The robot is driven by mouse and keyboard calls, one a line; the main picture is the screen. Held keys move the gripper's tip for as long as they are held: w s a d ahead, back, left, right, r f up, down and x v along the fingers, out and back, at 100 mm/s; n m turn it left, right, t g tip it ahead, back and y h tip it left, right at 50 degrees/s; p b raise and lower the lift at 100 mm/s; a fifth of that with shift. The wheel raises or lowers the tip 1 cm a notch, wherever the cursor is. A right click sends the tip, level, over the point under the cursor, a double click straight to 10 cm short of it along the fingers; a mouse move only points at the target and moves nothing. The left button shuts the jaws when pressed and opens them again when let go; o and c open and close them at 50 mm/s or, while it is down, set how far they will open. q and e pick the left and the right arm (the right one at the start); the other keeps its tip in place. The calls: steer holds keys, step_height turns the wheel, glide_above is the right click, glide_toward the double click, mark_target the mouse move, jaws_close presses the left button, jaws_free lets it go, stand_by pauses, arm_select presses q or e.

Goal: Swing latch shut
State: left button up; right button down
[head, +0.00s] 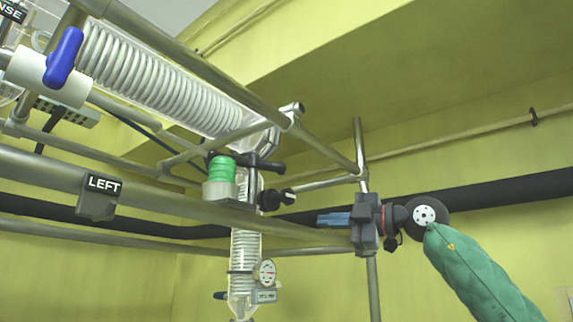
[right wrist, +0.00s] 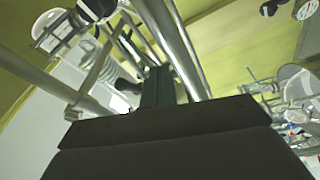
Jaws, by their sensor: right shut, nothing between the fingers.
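My right gripper (head: 322,219) reaches in from the right in the head view, its blue fingers pointing left. The fingers are together and empty, in front of the wall below the metal frame. They also show, dark, at the middle of the right wrist view (right wrist: 158,72). A black dark knob (right wrist: 128,87) shows just left of them there; I cannot tell whether they touch. No part is clearly recognisable as the latch. A black lever-like fitting (head: 262,166) sits beside a green cap (head: 221,169), left of the gripper. My left gripper is not in view.
Metal rails cross the head view, one bearing a LEFT label (head: 104,184). A glass coil condenser (head: 165,80) slants above, with a blue-handled valve (head: 63,57) at upper left. A gauge (head: 265,271) hangs on the lower glass column. A vertical pole (head: 373,290) stands by the gripper.

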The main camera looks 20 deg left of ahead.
mark_target(277, 166)
steer(key=s+r+m+t+h, duration=0.3)
steer(key=s+r+t+h, duration=0.25)
steer(key=s+r, duration=0.95)
steer(key=shift+t+y, duration=0.35)
steer(key=w+a+p, duration=0.2)
steer(key=w, duration=0.1)
steer(key=w+a+p, duration=0.3)
steer(key=w+a+f+p, duration=0.1)
steer(key=w+a+p, duration=0.2)
steer(key=shift+w+a, duration=0.1)
steer(key=shift+w, duration=0.15)
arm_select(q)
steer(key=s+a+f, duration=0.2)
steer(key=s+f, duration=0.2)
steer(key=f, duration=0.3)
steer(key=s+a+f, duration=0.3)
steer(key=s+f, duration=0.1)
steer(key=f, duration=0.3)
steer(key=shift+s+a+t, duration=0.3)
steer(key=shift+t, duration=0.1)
arm_select(e)
steer(key=shift+w+f, duration=0.15)
steer(key=shift+w, duration=0.1)
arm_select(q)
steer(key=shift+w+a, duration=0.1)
arm_select(e)
steer(key=shift+n, duration=0.3)
